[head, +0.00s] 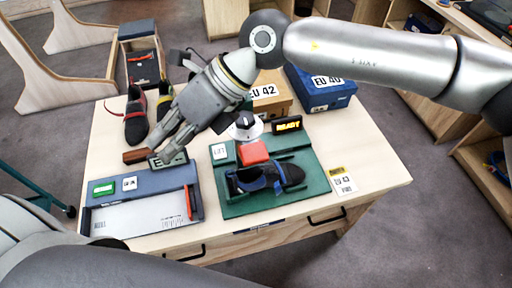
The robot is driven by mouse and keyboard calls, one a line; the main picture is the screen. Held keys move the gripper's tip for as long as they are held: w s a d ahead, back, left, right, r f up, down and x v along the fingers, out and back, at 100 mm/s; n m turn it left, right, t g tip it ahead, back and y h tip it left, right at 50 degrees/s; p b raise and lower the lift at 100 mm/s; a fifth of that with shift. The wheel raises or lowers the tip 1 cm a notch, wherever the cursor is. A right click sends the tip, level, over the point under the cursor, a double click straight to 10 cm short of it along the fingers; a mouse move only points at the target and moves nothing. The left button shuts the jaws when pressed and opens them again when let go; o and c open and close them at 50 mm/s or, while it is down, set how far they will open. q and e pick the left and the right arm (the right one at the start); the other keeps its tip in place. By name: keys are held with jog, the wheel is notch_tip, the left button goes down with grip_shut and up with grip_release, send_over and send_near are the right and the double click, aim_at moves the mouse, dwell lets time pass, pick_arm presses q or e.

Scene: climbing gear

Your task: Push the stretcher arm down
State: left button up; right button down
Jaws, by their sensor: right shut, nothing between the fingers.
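A green stretcher stand (240,207) lies on the table, with a blue and black climbing shoe (268,178) on it. A red pad (254,153) sits just behind the shoe, apparently the end of the stretcher arm; whether it is raised or lowered is hard to tell. A black and white dial (246,125) stands behind the pad. My right gripper (163,152) is shut and empty, pointing down and left. It is over the back of the blue measuring tray, left of the stand and apart from the red pad. My left gripper is out of view.
The blue measuring tray (88,222) with a red slider (190,202) is left of the stand. A brown block (135,156) is beside my right fingertips. A READY sign (288,125), shoe boxes (322,90) and more shoes (135,118) are behind. A card (342,181) lies right.

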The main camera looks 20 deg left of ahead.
jog(key=w+d+f+t+h, duration=0.3)
jog(key=w+d, duration=0.1)
jog(key=d, duration=0.1)
jog(key=t+h, duration=0.3)
jog(key=h, duration=0.1)
send_near(255, 152)
jog(key=shift+w+d+r+n, duration=0.1)
jog(key=shift+d+r+n, duration=0.05)
jog(key=shift+n, duration=0.25)
jog(key=shift+a+f+b, duration=0.2)
jog(key=shift+f+b, duration=0.3)
jog(key=shift+f, duration=1.25)
jog(key=shift+a+f+b, duration=0.2)
jog(key=shift+f+b, duration=0.25)
jog(key=shift+f, duration=1.3)
jog(key=d+f+b, duration=0.3)
jog(key=f+b, duration=1)
jog(key=b, duration=0.4)
jog(key=shift+f, duration=0.4)
